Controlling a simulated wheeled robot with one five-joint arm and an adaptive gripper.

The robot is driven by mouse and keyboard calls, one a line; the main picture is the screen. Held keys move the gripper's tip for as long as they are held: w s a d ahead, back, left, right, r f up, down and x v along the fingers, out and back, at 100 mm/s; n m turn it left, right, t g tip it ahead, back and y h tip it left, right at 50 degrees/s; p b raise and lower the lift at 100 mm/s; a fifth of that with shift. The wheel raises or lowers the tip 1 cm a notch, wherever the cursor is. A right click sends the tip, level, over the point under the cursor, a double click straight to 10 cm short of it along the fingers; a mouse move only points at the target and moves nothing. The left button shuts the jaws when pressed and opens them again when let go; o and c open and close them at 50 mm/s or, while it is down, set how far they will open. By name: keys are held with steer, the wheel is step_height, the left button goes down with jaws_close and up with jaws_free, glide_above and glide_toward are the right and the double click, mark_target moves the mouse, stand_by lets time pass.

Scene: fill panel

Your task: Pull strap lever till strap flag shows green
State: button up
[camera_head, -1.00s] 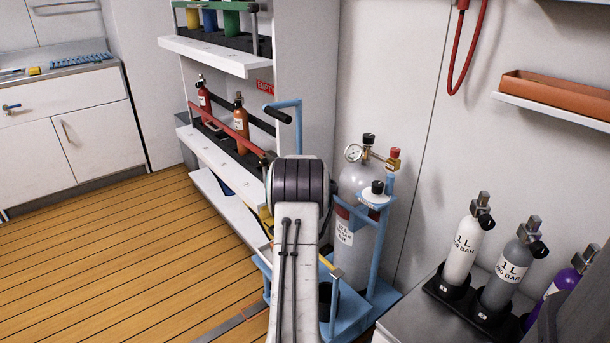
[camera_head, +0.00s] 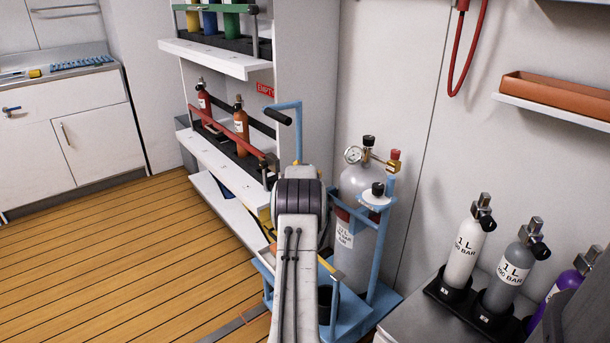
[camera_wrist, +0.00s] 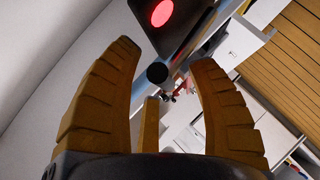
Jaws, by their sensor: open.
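My gripper (camera_wrist: 165,56) is open in the wrist view, with its two ribbed yellow-brown fingers spread apart. A dark round end (camera_wrist: 157,73) on a blue tube shows between the fingertips. Beyond it, a black plate bears a lit red disc (camera_wrist: 162,13), which looks like the strap flag. In the head view my arm hides most of the gripper. The blue trolley (camera_head: 384,255) holds a grey cylinder (camera_head: 362,190) with a gauge.
White shelves (camera_head: 215,150) with small bottles stand left of the trolley. A counter at the lower right holds a white (camera_head: 463,252) and a grey (camera_head: 512,275) cylinder in black bases. The wooden floor (camera_head: 110,255) at the left is clear.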

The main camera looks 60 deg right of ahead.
jaws_close()
stand_by(0.5)
